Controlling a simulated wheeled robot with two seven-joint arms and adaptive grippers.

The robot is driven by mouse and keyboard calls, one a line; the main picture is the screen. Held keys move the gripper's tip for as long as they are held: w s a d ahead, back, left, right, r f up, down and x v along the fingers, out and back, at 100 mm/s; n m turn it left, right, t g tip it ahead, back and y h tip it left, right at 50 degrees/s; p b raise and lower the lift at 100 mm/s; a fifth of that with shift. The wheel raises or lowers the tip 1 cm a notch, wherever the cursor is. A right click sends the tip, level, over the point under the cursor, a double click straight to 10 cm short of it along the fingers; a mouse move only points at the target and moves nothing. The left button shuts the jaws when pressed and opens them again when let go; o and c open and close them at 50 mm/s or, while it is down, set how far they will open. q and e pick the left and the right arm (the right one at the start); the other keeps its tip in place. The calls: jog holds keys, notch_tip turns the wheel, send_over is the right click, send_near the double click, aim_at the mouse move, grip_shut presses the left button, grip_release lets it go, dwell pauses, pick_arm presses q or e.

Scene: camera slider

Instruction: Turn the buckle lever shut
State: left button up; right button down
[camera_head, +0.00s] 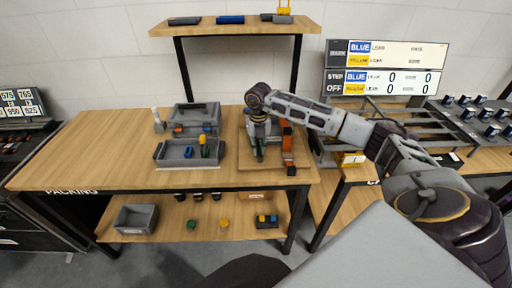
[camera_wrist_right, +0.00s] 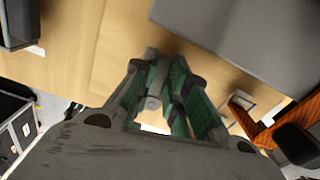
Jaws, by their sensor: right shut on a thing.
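My right gripper (camera_head: 260,156) reaches down over the wooden board on the right part of the table. In the wrist view its green-padded fingers (camera_wrist_right: 162,92) are closed around a small grey piece, which looks like the buckle lever (camera_wrist_right: 152,80). Most of the lever is hidden by the fingers, and its angle is hard to tell. In the head view the arm and gripper cover it. An orange and dark part (camera_head: 287,140) stands just right of the gripper; orange also shows at the right of the wrist view (camera_wrist_right: 252,122). My left gripper is out of view.
Left of the gripper, a grey tray (camera_head: 162,158) holds small coloured parts, with another grey tray (camera_head: 180,114) behind it. A raised shelf (camera_head: 240,28) spans the back. A metal rack (camera_head: 410,122) stands to the right. The table's front left is clear.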

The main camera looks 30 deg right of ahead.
jog(key=shift+s+d+m, duration=0.1)
jog(key=shift+d+m, duration=0.2)
jog(key=shift+m, duration=0.5)
jog(key=c, duration=1.4)
grip_release()
jog(key=shift+r, duration=6.05)
